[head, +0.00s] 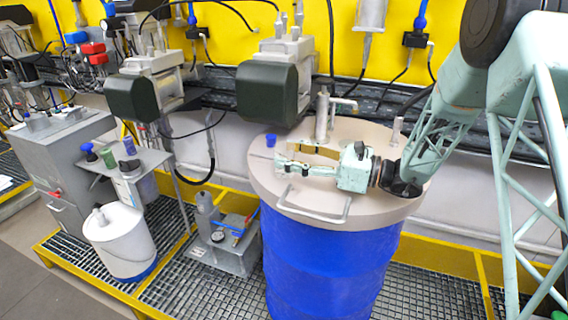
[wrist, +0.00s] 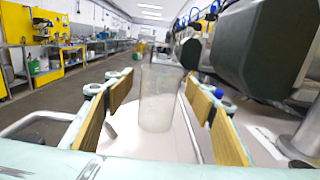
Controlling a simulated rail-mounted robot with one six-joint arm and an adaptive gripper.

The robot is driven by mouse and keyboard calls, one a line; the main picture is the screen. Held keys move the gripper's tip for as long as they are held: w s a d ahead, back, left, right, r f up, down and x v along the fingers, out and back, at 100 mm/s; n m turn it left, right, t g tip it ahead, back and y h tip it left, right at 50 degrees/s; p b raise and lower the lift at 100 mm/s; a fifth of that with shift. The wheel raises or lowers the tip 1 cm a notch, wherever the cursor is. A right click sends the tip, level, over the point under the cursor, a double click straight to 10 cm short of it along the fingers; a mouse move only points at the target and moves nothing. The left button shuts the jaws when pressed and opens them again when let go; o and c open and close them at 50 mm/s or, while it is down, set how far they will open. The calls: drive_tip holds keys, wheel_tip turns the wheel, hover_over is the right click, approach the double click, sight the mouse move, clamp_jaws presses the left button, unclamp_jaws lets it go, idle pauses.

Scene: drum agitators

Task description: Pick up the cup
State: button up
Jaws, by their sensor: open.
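The cup (wrist: 157,100) is clear and see-through. In the wrist view it stands upright on the pale drum lid, between the two fingers of my gripper (wrist: 159,84). Gaps show on both sides of it, so the fingers look apart from it. In the head view my gripper (head: 284,156) lies low and level over the lid, its fingers spread and pointing left. The cup cannot be made out clearly in the head view.
The blue drum (head: 325,265) carries the beige lid (head: 375,207) with a metal handle (head: 313,207). A small blue cap (head: 270,140) sits near the fingertips. Behind stand a metal fitting (head: 322,113) and a dark agitator motor (head: 272,88). A white bucket (head: 120,243) stands at left.

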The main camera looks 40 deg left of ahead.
drive_tip(key=shift+x, duration=0.9)
drive_tip(key=shift+c, duration=0.4)
drive_tip(key=c, duration=0.7)
